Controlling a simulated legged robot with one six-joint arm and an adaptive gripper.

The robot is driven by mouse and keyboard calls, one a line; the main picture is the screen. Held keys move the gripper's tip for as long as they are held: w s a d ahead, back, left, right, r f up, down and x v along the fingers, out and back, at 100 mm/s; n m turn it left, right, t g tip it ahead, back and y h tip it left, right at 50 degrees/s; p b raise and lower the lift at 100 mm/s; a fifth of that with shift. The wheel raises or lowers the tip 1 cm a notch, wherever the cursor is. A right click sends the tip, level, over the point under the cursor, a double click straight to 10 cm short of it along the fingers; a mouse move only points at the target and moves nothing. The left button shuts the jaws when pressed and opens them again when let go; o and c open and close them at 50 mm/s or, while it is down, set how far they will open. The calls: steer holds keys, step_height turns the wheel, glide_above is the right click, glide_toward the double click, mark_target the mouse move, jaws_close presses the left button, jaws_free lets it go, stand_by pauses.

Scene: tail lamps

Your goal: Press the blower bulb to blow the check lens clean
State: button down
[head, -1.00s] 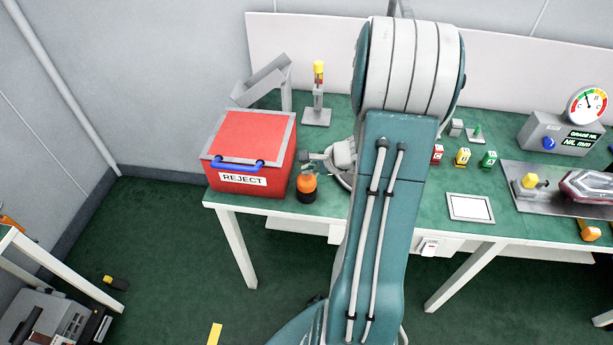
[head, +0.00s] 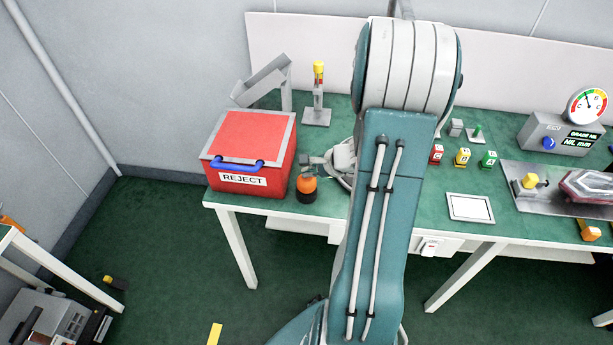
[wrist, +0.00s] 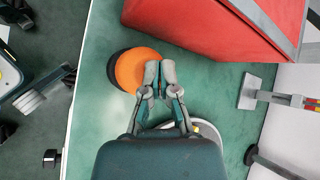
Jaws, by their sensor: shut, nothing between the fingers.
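The orange blower bulb (head: 307,184) with a black base stands on the green bench top, just right of the red box. In the wrist view the round orange bulb (wrist: 136,70) lies at the fingertips. My gripper (wrist: 160,68) is shut and empty. Its fingertips overlap the bulb's right edge in that view; I cannot tell whether they touch it. In the head view my gripper (head: 312,163) is at the top of the bulb. A pale round part (wrist: 205,130) is partly hidden under my gripper. I cannot tell which thing is the check lens.
The red REJECT box (head: 252,145) with a blue handle stands close left of the bulb. A yellow-topped stand (head: 318,92) is behind. Several small coloured blocks, a white-faced plate (head: 470,207) and a gauge box (head: 555,135) are to the right. My arm hides the bench middle.

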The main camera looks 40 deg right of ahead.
steer(key=shift+f, duration=0.5)
stand_by(0.4)
steer(key=shift+r, duration=1.2)
steer(key=shift+r, duration=2.5)
